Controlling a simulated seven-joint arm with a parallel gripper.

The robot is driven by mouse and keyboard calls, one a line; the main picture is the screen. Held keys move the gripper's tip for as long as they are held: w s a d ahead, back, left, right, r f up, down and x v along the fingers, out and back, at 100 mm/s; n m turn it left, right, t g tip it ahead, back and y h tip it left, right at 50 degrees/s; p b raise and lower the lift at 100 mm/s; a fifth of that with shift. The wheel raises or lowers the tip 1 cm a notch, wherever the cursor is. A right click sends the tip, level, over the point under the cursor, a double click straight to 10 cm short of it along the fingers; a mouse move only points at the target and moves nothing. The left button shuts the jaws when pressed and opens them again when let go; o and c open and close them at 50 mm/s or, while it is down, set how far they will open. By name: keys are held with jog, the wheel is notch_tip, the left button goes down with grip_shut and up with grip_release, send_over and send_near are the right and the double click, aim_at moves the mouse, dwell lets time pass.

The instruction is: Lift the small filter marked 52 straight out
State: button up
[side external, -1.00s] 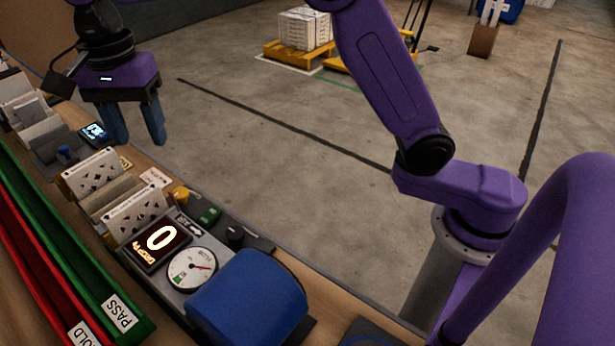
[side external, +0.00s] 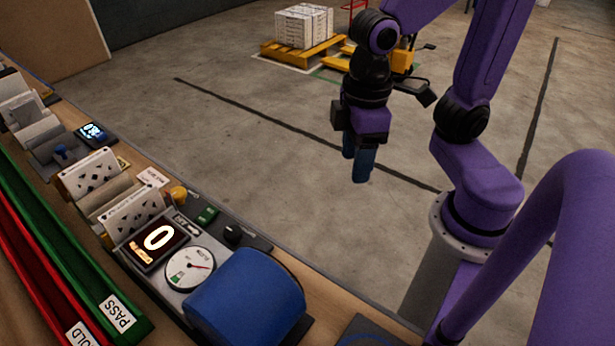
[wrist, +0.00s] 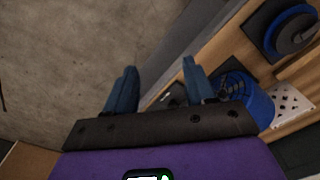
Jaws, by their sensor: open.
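My gripper (side external: 356,165) is open and empty, hanging fingers-down off the far side of the bench with open floor behind it. In the wrist view its two blue fingers (wrist: 160,70) stand apart with nothing between them. White panels with dark holes stand upright in grey holders on the bench, one in the middle (side external: 90,173) and one nearer the display (side external: 134,211). Plainer pale panels (side external: 20,108) stand farther left. I cannot read a 52 on any of them, so I cannot tell which is the small filter. A perforated white panel (wrist: 292,106) shows at the wrist view's right edge.
A tester with a lit 0 display (side external: 157,238), a dial (side external: 190,268) and a blue drum (side external: 247,295) occupies the near bench. Green PASS (side external: 75,262) and red (side external: 40,285) trays run along the front. A small lit screen (side external: 91,133) stands farther back.

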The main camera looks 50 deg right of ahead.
jog(key=s+d+n, duration=0.1)
jog(key=s+d+f+n, duration=0.1)
jog(key=s+d, duration=0.1)
jog(key=s+d+f+n, duration=0.1)
jog(key=shift+s+d+f, duration=0.25)
jog(key=shift+d, duration=0.05)
jog(key=shift+c, duration=0.3)
notch_tip(320, 180, up, 10)
jog(key=n, duration=0.6)
send_over(128, 201)
jog(key=f, duration=1.1)
jog(key=shift+w+a+f, duration=0.15)
jog(key=shift+w+f, duration=0.05)
jog(key=shift+f, duration=0.05)
jog(key=shift+s+f, duration=0.2)
jog(key=shift+f, duration=2.4)
